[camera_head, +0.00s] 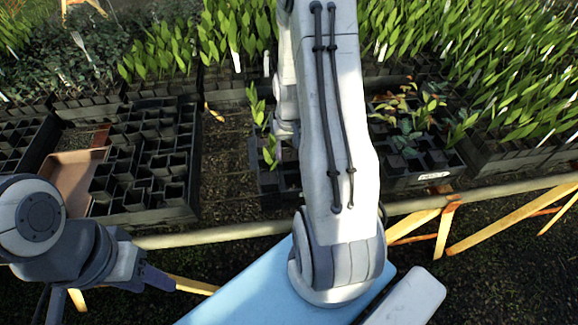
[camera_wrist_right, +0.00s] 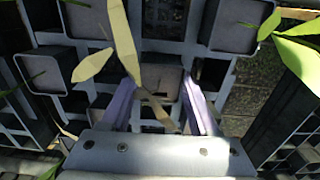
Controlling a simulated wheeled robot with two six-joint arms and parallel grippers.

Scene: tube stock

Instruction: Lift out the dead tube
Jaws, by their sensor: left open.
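In the right wrist view, a square dark tube with a pale, yellowish plant (camera_wrist_right: 128,45) and brown soil (camera_wrist_right: 160,80) stands among other tubes in a black tray. The two purple fingers of my right gripper (camera_wrist_right: 160,100) lie on either side of this tube. I cannot tell whether they press on it. A withered stem hangs down between the fingers. In the head view my right arm hides this gripper and the tube. My left gripper (camera_head: 157,279) is open and empty at the lower left, in front of the bench rail.
Black trays (camera_head: 128,218) of empty cells stand at the left, by a brown tray (camera_head: 72,180). Dense green seedlings (camera_head: 480,60) fill the back and right. A tray with leafy plants (camera_head: 408,130) stands right of my arm. A rail (camera_head: 215,233) runs along the front.

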